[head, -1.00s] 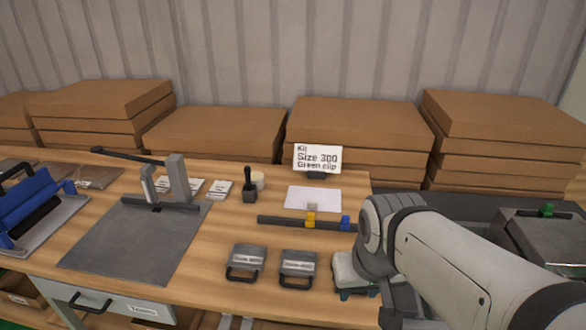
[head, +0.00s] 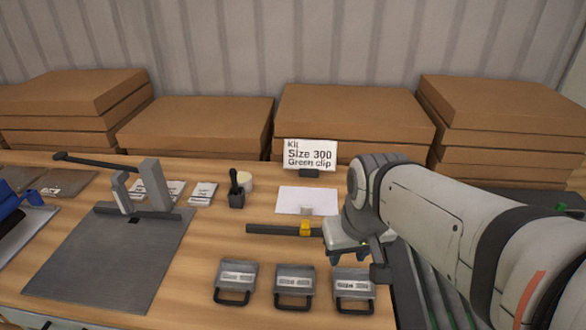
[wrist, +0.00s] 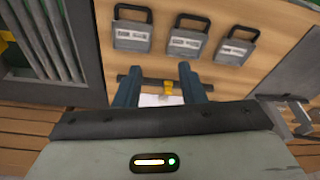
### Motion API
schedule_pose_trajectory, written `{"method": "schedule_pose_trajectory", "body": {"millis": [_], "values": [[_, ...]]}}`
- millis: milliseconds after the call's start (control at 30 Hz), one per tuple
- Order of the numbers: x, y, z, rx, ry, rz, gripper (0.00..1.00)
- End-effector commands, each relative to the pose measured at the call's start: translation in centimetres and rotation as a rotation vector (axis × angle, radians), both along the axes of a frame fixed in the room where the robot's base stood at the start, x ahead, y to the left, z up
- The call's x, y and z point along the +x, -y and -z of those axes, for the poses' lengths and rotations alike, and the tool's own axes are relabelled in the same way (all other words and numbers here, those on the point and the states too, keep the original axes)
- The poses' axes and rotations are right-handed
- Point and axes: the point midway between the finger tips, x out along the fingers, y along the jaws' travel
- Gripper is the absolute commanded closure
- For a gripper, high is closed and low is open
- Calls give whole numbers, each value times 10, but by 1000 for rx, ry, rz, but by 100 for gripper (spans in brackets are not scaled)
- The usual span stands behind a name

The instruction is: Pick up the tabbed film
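The film appears to be the white sheet (head: 300,197) lying flat on the bench below the kit sign. A small pale tab (head: 306,211) shows at its front edge. My gripper (head: 347,258) hangs over the right end of the dark bar, to the right of and in front of the sheet, apart from it. In the wrist view my gripper (wrist: 160,80) is open, with its two blue fingers spread and nothing held between them. Part of the white sheet (wrist: 160,100) shows between the fingers, mostly hidden by the gripper body.
A dark bar (head: 270,229) with a yellow clip (head: 305,229) lies in front of the sheet. Handled blocks (head: 236,279) stand along the front. A sign (head: 310,155) reads "Size 300 Green clip". A black holder (head: 236,188) and grey plate (head: 115,255) are left. Cardboard boxes (head: 350,120) line the back.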

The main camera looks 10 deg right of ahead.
Motion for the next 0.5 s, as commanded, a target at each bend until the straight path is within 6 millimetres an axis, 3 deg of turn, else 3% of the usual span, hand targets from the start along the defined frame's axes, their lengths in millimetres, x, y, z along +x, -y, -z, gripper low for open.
{"method": "schedule_pose_trajectory", "body": {"millis": [267,500], "values": [[99,-3,-5,13,-47,-309,64],[193,3,17,40,-50,-600,64]]}}
